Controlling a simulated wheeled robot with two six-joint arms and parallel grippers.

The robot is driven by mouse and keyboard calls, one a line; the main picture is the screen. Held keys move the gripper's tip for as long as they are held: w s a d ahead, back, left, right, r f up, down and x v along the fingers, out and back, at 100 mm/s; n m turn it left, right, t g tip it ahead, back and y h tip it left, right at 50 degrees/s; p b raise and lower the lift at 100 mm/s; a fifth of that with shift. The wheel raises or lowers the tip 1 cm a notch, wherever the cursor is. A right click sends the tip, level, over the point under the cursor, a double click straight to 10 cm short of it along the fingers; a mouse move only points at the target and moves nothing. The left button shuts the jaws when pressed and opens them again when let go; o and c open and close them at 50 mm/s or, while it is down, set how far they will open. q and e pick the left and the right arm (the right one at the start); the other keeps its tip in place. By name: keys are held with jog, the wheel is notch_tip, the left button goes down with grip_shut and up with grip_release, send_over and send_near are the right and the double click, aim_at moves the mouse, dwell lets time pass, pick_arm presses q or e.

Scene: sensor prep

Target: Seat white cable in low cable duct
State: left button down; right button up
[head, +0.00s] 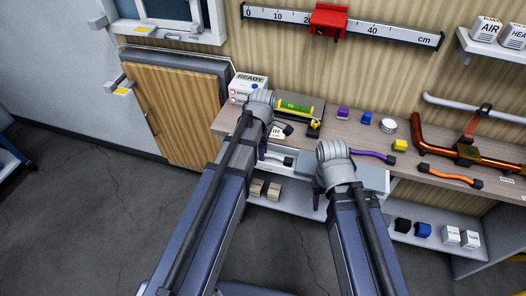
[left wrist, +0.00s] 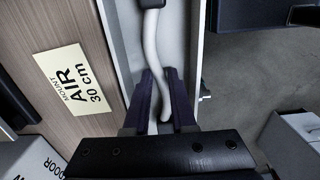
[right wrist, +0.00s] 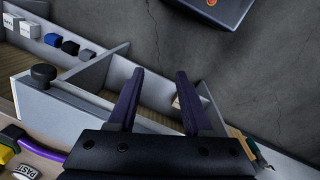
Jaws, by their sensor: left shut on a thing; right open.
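The white cable (left wrist: 151,45) runs lengthwise along the pale, walled low cable duct (left wrist: 127,30) in the left wrist view. A dark end piece shows at the top of the cable. My left gripper (left wrist: 160,80) is shut on the cable, with its lower end between and just below the fingers. Whether the cable touches the duct floor is unclear. In the head view my left gripper (head: 262,150) is at the bench's front edge, its tips small and partly hidden. My right gripper (right wrist: 155,75) is open and empty, in front of the bench over the lower shelf.
A label card (left wrist: 72,82) lies beside the duct. A grey block with a black knob (right wrist: 43,74) is near my right gripper. Purple (head: 372,155) and orange (head: 445,175) cables, small blocks and a copper pipe (head: 430,150) occupy the bench's right. The floor in front is clear.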

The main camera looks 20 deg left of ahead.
pick_arm(q)
jog(key=shift+f, duration=0.2)
jog(key=c, duration=0.7)
grip_release()
jog(key=shift+o, duration=0.5)
jog(key=o, duration=0.4)
jog(key=shift+r+p, duration=3.45)
jog(key=shift+r, duration=0.15)
